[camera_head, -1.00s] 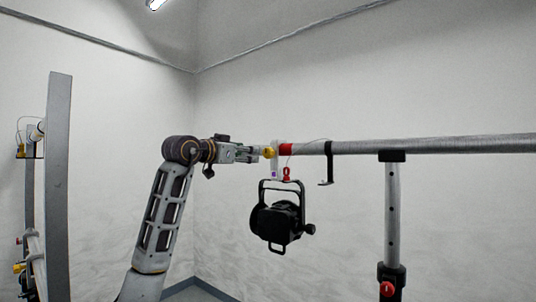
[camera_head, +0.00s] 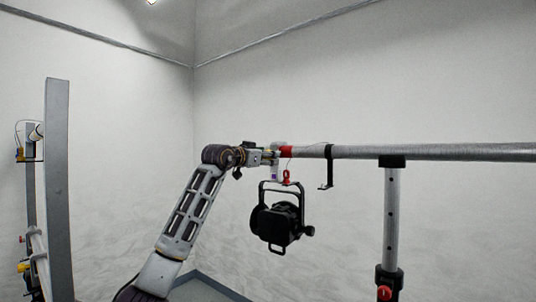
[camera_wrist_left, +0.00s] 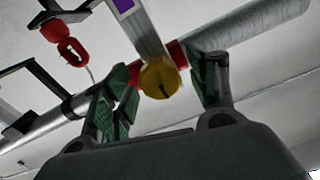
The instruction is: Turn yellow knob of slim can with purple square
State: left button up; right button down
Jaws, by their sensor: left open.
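The black slim can (camera_head: 276,222) hangs in its yoke below the horizontal pipe. A grey clamp with a purple square (camera_head: 274,177) joins it to the pipe; the purple square also shows at the top of the left wrist view (camera_wrist_left: 123,5). The yellow knob (camera_wrist_left: 160,78) sits on the clamp, in the middle of the left wrist view; in the head view my gripper mostly hides it. My left gripper (camera_head: 268,158) is open at the clamp. Its green-padded fingers stand on either side of the knob, with visible gaps. My right gripper is in neither view.
The grey pipe (camera_head: 430,152) runs right, with red tape (camera_head: 285,151), a red carabiner (camera_head: 286,176) and a black hook (camera_head: 328,168) near the clamp. A stand post (camera_head: 392,215) holds it up. A grey upright (camera_head: 58,190) is at the far left.

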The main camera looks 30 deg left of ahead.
pick_arm(q)
jog(key=shift+w, duration=0.55)
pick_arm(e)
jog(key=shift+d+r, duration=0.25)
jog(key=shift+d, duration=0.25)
pick_arm(q)
jog(key=c, duration=1)
jog(key=shift+c, duration=0.2)
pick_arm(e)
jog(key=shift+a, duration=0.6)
